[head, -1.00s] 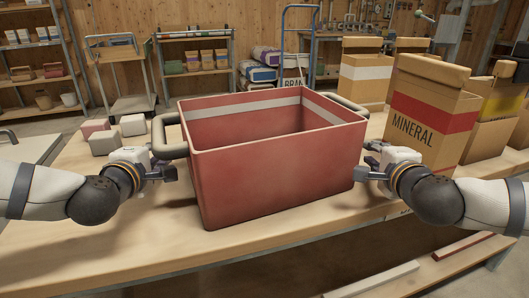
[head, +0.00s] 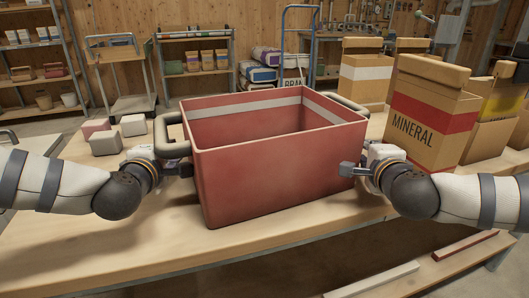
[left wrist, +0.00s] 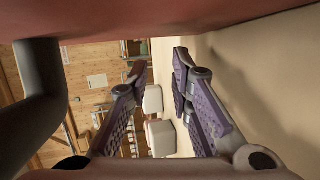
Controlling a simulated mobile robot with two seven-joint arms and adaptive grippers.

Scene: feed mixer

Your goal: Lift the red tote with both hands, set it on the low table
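The red tote (head: 275,165) stands upright and open on the wooden table, with a pale band inside its rim and a dark handle at each end. Its left handle (head: 172,140) also shows large in the left wrist view (left wrist: 42,95). My left gripper (head: 180,168) is beside the tote's left end, below the handle; its fingers (left wrist: 158,80) are spread with nothing between them. My right gripper (head: 357,168) is at the tote's right end, below the right handle (head: 352,106). One finger shows against the tote's corner; the other is mostly hidden. I cannot pick out the low table for certain.
The wooden table (head: 120,245) carries several pale blocks (head: 104,142) at the left. A mineral feed bag (head: 428,115) and other bags stand close behind my right arm. A lower wooden surface with slats (head: 450,258) shows at bottom right. Shelves and a cart stand behind.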

